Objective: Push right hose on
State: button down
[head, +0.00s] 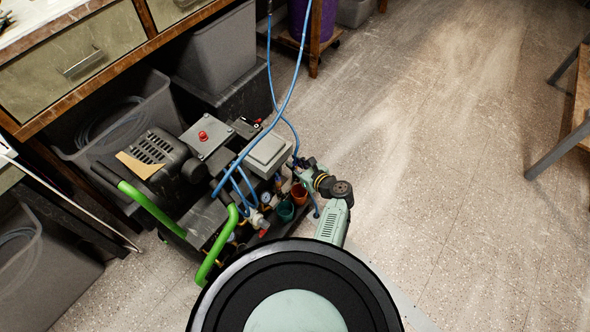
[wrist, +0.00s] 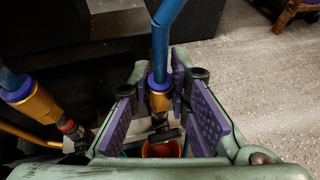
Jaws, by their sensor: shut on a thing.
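The right hose is blue and ends in a brass fitting (wrist: 159,96) with a blue collar. My gripper (wrist: 160,84) is shut on this fitting between its purple-padded fingers. In the head view my gripper (head: 304,171) is at the right end of the compressor (head: 215,165), and the blue hose (head: 296,143) runs down to it. A dark metal part shows just below the fitting in the wrist view; I cannot tell whether they touch. Another blue hose with a brass fitting (wrist: 38,102) is at the left of the wrist view, outside my fingers.
An orange cup (head: 299,193) and a green cup (head: 286,210) are by the compressor's right end; the orange cup (wrist: 163,149) is also below my fingers. Green handles (head: 217,246) rise at the front. Grey bins (head: 218,50) stand behind.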

jog(key=shift+f, duration=0.2)
jog(key=c, duration=1.8)
grip_release()
jog(key=shift+f, duration=0.1)
jog(key=o, duration=0.3)
